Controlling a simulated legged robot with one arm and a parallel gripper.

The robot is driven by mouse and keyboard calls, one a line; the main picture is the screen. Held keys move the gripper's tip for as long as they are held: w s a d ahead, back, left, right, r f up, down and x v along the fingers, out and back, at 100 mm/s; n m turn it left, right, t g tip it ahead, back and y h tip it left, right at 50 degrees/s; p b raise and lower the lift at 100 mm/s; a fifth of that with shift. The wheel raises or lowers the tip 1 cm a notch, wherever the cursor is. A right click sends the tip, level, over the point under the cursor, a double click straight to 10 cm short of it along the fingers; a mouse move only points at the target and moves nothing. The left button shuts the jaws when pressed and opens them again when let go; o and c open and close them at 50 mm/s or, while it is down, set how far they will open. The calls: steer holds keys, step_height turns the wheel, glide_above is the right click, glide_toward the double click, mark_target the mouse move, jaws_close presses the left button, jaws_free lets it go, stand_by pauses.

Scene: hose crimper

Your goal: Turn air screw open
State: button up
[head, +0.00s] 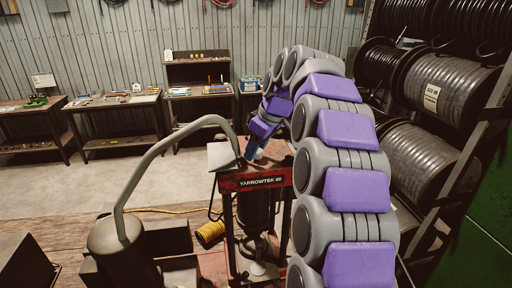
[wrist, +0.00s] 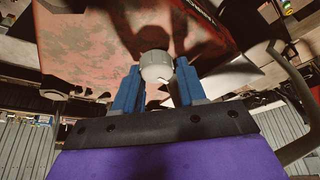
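The air screw is a round grey knob (wrist: 156,67) with a pale mark on its lower side, on the worn red top of the crimper (wrist: 85,45). In the head view the knob (head: 258,154) shows small and pale on top of the machine labelled YARROWTEK 60 (head: 262,182). My gripper (wrist: 157,72) has its two blue fingers on either side of the knob, with the tips level with it. Hardly any gap shows between fingers and knob; I cannot tell whether they press on it. In the head view my gripper (head: 257,148) is mostly hidden by my arm.
A grey bent handle (head: 165,165) rises at the left of the crimper. A yellow coiled hose (head: 210,234) lies beside it. Racks of black hose reels (head: 450,88) stand close on the right. Workbenches (head: 110,100) line the back wall, with open floor before them.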

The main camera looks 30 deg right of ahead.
steer(key=shift+s+d+r, duration=0.2)
steer(key=shift+s+d, duration=0.15)
steer(key=shift+d, duration=0.2)
steer(key=c, duration=0.3)
steer(key=shift+a, duration=0.3)
steer(key=shift+c, duration=1.4)
steer(key=shift+r, duration=0.1)
